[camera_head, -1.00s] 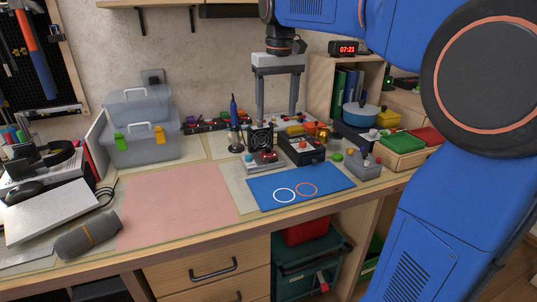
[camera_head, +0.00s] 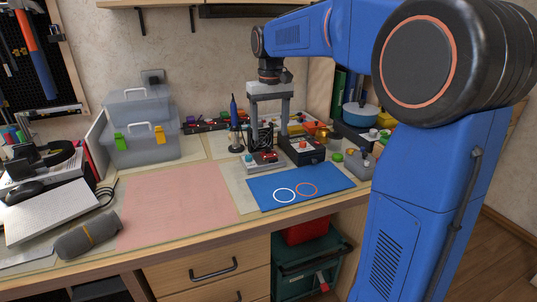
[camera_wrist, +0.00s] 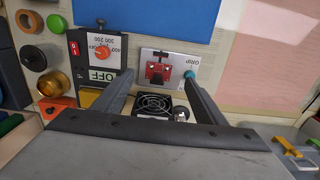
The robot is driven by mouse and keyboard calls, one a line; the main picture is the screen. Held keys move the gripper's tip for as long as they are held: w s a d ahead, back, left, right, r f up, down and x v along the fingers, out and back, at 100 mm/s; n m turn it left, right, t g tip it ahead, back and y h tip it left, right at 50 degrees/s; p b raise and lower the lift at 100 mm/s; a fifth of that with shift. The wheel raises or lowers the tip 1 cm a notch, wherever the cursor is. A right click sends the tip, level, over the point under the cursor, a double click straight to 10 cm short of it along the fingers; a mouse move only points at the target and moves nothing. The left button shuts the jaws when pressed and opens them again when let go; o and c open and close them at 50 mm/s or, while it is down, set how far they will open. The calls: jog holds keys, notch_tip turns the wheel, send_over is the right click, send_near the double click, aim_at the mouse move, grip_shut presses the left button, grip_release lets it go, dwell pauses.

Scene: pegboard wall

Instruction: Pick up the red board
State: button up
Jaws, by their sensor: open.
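The red board (camera_head: 269,156) is a small red piece on a light grey panel with a teal knob, in front of the small black fan on the desk. In the wrist view the red board (camera_wrist: 158,72) lies on the panel (camera_wrist: 150,54) marked GRIP, between and beyond the finger ends. My gripper (camera_head: 268,142) points down above and behind the panel, its two fingers apart with nothing between them. It also shows in the wrist view (camera_wrist: 157,76). In the head view the fingers partly hide the fan. Exact height above the board is hard to tell.
A black control box (camera_head: 304,150) with a red knob stands close to the right. A blue mat (camera_head: 330,187) with two rings lies in front, with free room. A pink mat (camera_head: 180,205) lies bare on the left. A soldering iron in its stand (camera_head: 235,130) is close left.

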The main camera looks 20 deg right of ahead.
aim_at(270, 155)
jog(key=shift+w+d+f, duration=0.1)
jog(key=shift+w+f, duration=0.05)
jog(key=shift+f, duration=1.75)
jog(key=shift+w+f, duration=0.1)
jog(key=shift+f, duration=1.75)
jog(key=c, duration=1.1)
jog(key=shift+r, duration=0.15)
